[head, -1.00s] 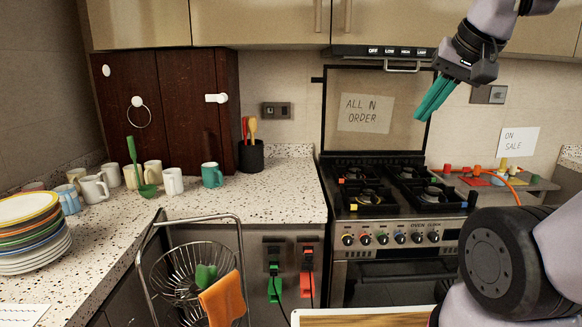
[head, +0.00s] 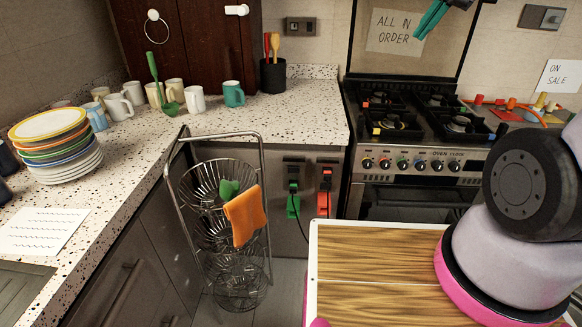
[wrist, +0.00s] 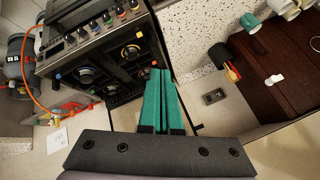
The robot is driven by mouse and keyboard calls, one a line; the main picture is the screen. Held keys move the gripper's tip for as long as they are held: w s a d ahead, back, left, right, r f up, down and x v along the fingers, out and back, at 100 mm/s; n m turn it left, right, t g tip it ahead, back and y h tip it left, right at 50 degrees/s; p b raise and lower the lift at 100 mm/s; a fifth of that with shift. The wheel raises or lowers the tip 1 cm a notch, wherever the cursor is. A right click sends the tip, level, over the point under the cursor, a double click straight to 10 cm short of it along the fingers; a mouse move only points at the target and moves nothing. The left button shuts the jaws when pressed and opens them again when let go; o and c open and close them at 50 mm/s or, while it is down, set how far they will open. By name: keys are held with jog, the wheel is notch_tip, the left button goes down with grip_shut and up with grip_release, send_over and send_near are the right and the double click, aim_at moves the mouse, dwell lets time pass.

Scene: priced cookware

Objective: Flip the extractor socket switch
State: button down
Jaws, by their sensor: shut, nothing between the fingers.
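A wall socket plate with a switch (head: 300,27) is on the wall left of the stove, above the utensil pot; it also shows in the wrist view (wrist: 214,96). A second, grey switch plate (head: 541,17) is on the wall right of the stove. I cannot tell from labels which one serves the extractor, and the switch positions are too small to read. My gripper (head: 420,34), with green fingers, is at the top of the head view in front of the stove's back panel. Its fingers (wrist: 160,73) are together and empty, apart from both plates.
The stove (head: 430,130) stands below my gripper. A dark cabinet (head: 190,40), utensil pot (head: 273,75) and mugs (head: 195,99) are on the left counter. A wire basket rack (head: 222,190) and green and red plugs (head: 325,200) are lower. A wooden-topped surface (head: 370,270) is nearest.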

jog(key=w+a+f+m, duration=0.1)
jog(key=w+a+f, duration=0.45)
jog(key=f, duration=0.25)
jog(key=w+a+f+y, duration=0.1)
jog(key=w+a+f, duration=0.45)
jog(key=f, duration=0.25)
jog(key=w+a+f+m, duration=0.1)
jog(key=w+a+f, duration=0.3)
jog(key=w+f, duration=0.3)
jog(key=s+a+f+m+y, duration=0.1)
jog(key=a+f, duration=0.3)
jog(key=f, duration=0.4)
jog(key=s+a+f, duration=0.1)
jog(key=a+f, duration=0.3)
jog(key=f, duration=0.5)
jog(key=m+t+y, duration=0.1)
jog(key=m, duration=0.1)
send_near(294, 170)
jog(key=s+a+f, duration=0.3)
jog(key=s+f, duration=0.3)
jog(key=s, duration=0.1)
jog(key=shift+w+d, duration=0.1)
jog(key=shift+w, duration=0.15)
jog(key=shift+w+a, duration=0.2)
jog(key=shift+w, duration=1.25)
jog(key=shift+w+a, duration=0.15)
jog(key=shift+w, duration=1.35)
jog(key=shift+w+a, duration=0.2)
jog(key=shift+w, duration=1.25)
